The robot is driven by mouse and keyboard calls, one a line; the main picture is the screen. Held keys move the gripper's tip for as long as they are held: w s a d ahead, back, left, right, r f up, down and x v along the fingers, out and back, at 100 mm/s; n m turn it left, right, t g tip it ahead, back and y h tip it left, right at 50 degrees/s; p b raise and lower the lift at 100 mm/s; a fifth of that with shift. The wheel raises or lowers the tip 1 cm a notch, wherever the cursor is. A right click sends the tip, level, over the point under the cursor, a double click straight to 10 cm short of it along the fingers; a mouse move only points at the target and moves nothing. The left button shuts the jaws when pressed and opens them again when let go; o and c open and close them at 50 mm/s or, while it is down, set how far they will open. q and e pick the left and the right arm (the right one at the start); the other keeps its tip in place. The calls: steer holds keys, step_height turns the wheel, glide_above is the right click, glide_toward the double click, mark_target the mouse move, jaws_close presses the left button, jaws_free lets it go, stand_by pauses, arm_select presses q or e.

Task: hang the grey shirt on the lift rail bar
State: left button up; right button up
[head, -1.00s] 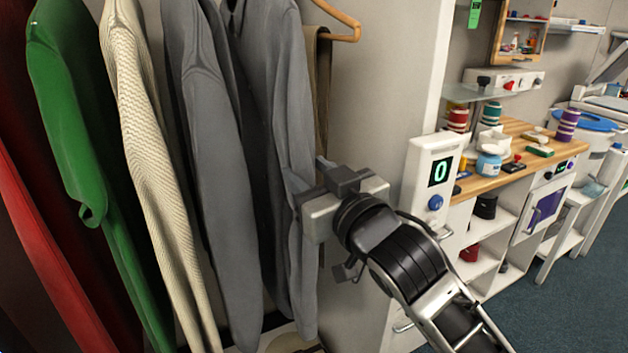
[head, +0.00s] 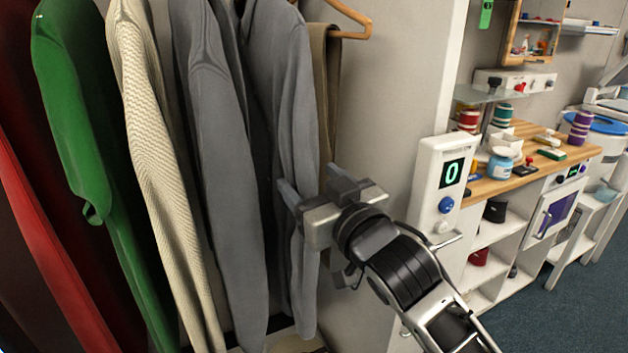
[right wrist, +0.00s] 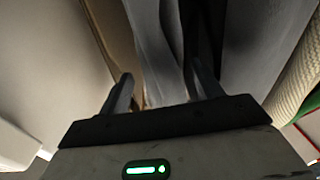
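Two grey garments hang side by side in the head view: a smooth grey one (head: 215,150) and, to its right, a grey shirt-like one (head: 283,90) with a long sleeve. I cannot tell for sure which is the grey shirt. My right gripper (head: 310,181) is open at the right-hand garment's sleeve, its fingers pointing toward the rack. In the right wrist view, grey cloth (right wrist: 158,50) shows between and beyond the two spread fingers (right wrist: 161,88); contact cannot be told. My left gripper is out of view. No lift rail bar can be made out.
Left of the greys hang a cream knit (head: 150,140), a green garment (head: 70,110) and a red one (head: 45,240). Right of them are brown trousers (head: 325,75) on a wooden hanger (head: 350,20). A white wall end and a control panel (head: 437,190) reading 0 stand right of my gripper.

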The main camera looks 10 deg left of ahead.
steer(key=r+b+v, duration=0.1)
steer(key=b+v, duration=0.1)
steer(key=v, duration=1.3)
steer(key=d+f+m+g+h, duration=0.1)
steer(key=d+f+m+h, duration=0.15)
steer(key=f, duration=0.65)
steer(key=d+f+m+h, duration=0.1)
steer(key=d+f+h, duration=0.15)
steer(key=f, duration=0.65)
steer(key=s+d+f+m+g+h, duration=0.1)
steer(key=s+d+f, duration=0.2)
steer(key=s+f, duration=0.2)
steer(key=s+d+f+m+g+h, duration=0.1)
steer(key=s+d+f, duration=0.3)
steer(key=f, duration=0.8)
steer(key=shift+s+f+g+h, duration=0.3)
steer(key=shift+s+g+h, duration=0.2)
steer(key=shift+s+g, duration=0.1)
steer(key=shift+w, duration=0.1)
